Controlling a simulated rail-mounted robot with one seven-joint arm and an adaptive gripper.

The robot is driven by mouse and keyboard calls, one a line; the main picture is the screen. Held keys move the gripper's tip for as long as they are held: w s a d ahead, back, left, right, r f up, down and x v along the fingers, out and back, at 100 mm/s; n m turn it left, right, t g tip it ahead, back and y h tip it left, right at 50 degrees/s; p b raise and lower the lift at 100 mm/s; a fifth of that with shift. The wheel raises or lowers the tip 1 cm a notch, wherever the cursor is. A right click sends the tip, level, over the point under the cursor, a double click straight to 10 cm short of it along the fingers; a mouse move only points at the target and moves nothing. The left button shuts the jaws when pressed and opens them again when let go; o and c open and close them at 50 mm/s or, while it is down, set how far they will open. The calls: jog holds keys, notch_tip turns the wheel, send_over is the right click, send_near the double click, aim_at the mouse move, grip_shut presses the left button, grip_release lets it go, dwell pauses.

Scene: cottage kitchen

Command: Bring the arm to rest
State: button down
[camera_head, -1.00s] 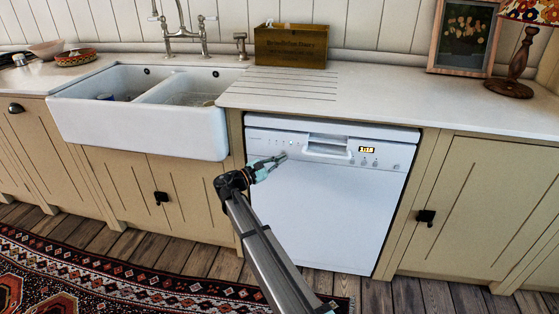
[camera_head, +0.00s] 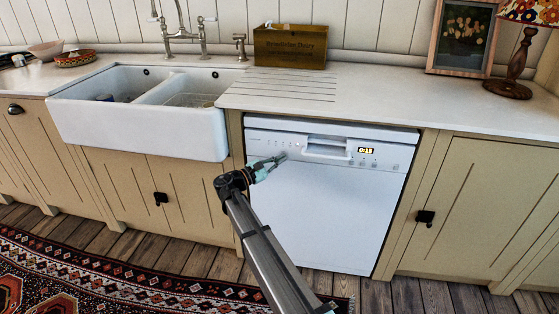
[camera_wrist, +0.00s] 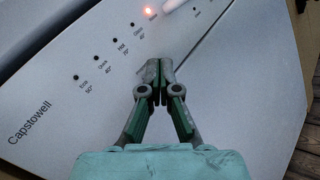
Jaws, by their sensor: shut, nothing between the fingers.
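My gripper (camera_head: 281,157) is shut and empty in front of the white dishwasher (camera_head: 318,215), near the left part of its control panel. In the wrist view my gripper (camera_wrist: 158,74) has its fingertips together over the panel (camera_wrist: 70,110). I cannot tell whether they touch it. A row of dark indicator dots with labels runs along the panel, and a red light (camera_wrist: 149,11) glows at its upper end. The dishwasher's display (camera_head: 366,150) is lit and seems to read 0:18. The dishwasher door is shut.
A white double sink (camera_head: 150,112) is left of the dishwasher. The worktop (camera_head: 390,96) above it holds a wooden box (camera_head: 290,48), a picture frame (camera_head: 462,38) and a lamp (camera_head: 515,70). A patterned rug (camera_head: 120,285) lies on the floor at left.

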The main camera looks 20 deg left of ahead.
jog(key=shift+s+d, duration=0.1)
jog(key=shift+s, duration=0.5)
jog(key=s, duration=0.2)
jog(key=s+p, duration=0.1)
jog(key=s, duration=0.1)
jog(key=s+d+p, duration=0.1)
jog(key=s, duration=0.1)
dwell(0.4)
dwell(0.6)
